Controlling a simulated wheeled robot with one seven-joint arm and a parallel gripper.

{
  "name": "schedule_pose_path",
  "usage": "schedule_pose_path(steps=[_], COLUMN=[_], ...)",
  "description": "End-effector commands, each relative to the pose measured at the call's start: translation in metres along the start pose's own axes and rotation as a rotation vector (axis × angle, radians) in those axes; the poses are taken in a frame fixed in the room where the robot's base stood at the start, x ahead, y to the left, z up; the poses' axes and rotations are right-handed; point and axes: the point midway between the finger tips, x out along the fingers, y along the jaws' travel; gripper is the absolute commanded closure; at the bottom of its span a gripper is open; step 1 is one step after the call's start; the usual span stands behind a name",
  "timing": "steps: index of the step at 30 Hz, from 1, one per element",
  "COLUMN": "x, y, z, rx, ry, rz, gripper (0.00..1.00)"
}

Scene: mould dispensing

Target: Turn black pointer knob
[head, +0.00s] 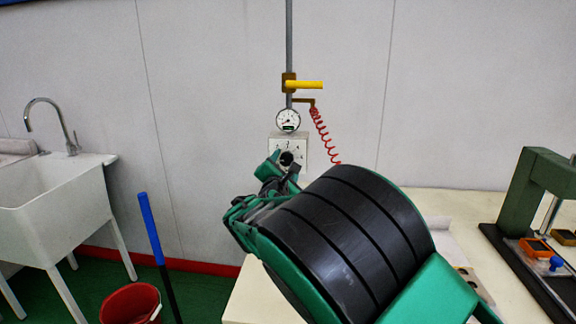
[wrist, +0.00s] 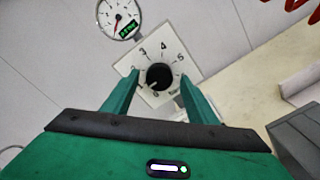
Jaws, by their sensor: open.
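The black pointer knob (wrist: 159,77) sits at the middle of a white numbered dial plate (wrist: 179,48) on the wall. In the wrist view it lies between the tips of my two green fingers, and my gripper (wrist: 157,82) is open around it. A gap shows on each side of the knob, so no finger appears to touch it. In the head view the knob (head: 287,158) is partly hidden by my gripper (head: 277,166), and the plate (head: 302,142) shows behind it. Which number the pointer faces is hard to tell.
A round gauge (head: 288,120) hangs just above the plate. Above it are a yellow lever (head: 304,85) on a grey pipe and a coiled red hose (head: 322,135). A cream table (head: 463,205) with a green press (head: 533,185) stands right; a sink (head: 60,190) stands left.

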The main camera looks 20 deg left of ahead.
Motion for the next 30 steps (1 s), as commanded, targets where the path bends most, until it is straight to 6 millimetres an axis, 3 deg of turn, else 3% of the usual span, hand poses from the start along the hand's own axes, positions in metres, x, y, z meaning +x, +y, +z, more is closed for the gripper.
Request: schedule_pose_path(steps=[6, 14, 20, 30], x=[0.0139, 0.0149, 0.0148, 0.0148], y=[-0.0004, -0.0002, -0.0004, -0.0015], z=[-0.0001, 0.0001, 0.0001, 0.0001], rx=[-0.001, -0.001, -0.001, 0.03], ry=[0.0, 0.0, 0.0, 0.0], rz=[-0.001, 0.0, -0.001, -0.003], gripper=[0.47, 0.47, 0.89, 0.89])
